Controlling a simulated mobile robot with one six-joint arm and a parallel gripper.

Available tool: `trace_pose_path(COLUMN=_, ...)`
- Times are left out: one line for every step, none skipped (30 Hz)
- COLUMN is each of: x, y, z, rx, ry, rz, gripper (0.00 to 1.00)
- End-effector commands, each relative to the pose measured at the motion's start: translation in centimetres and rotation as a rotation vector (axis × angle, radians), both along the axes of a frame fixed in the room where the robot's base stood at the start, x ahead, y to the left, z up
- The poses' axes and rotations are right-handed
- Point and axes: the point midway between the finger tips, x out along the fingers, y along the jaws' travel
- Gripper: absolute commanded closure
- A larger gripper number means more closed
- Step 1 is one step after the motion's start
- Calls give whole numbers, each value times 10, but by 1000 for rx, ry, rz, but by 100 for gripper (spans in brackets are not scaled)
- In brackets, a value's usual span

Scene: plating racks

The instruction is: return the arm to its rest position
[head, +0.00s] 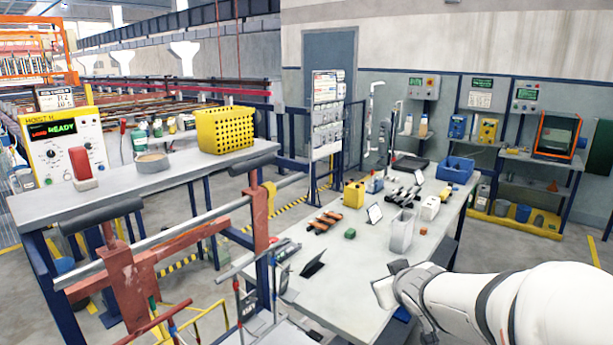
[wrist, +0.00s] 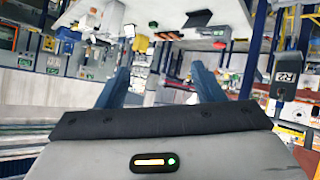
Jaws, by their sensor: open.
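My gripper (wrist: 160,80) shows in the wrist view with its two dark blue fingers spread apart. Nothing is held between them; only distant background shows through the gap. In the head view my white arm (head: 520,300) reaches in from the lower right, over the near right side of the grey worktable (head: 345,300). The fingers cannot be made out in the head view. The wrist view looks out with the worktable (wrist: 185,18) upside down along its top, apart from the fingers.
The worktable bears a grey bin (head: 401,232), a yellow container (head: 354,194), a blue crate (head: 455,169), a green block (head: 350,233) and a dark tablet (head: 313,265). A left bench (head: 120,190) holds a yellow basket (head: 225,131). A railing (head: 190,235) stands in front.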

Motion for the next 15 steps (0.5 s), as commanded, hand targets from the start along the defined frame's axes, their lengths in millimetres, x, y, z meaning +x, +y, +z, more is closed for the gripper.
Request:
trace_pose_path(x=-16, y=-6, z=-1, rx=-1, ry=45, rz=-61, gripper=38)
trace_pose_path(x=-27, y=-9, z=-3, rx=3, ry=79, rz=-97, gripper=38)
trace_pose_path(x=-41, y=-13, z=-5, rx=9, ry=127, rz=-140, gripper=38)
trace_pose_path(x=-53, y=-15, z=-7, rx=18, ry=165, rz=-171, gripper=38)
trace_pose_path(x=-65, y=-15, z=-10, rx=27, ry=206, rz=-196, gripper=38)
trace_pose_path(x=-82, y=-14, z=-14, rx=44, ry=262, rz=-226, gripper=38)
trace_pose_path(x=-95, y=-13, z=-17, rx=57, ry=304, rz=-245, gripper=38)
trace_pose_path(x=-108, y=-10, z=-20, rx=72, ry=347, rz=-260, gripper=38)
trace_pose_path(x=-124, y=-6, z=-24, rx=94, ry=402, rz=-275, gripper=38)
trace_pose_path(x=-136, y=-3, z=-26, rx=109, ry=441, rz=-281, gripper=38)
trace_pose_path(x=-147, y=1, z=-28, rx=125, ry=478, rz=-286, gripper=38)
trace_pose_path(x=-161, y=6, z=-30, rx=144, ry=525, rz=-287, gripper=38)
trace_pose_path(x=-170, y=10, z=-32, rx=158, ry=557, rz=-287, gripper=38)
trace_pose_path(x=-178, y=14, z=-33, rx=171, ry=584, rz=-286, gripper=38)
trace_pose_path(x=-188, y=18, z=-34, rx=184, ry=618, rz=-282, gripper=38)
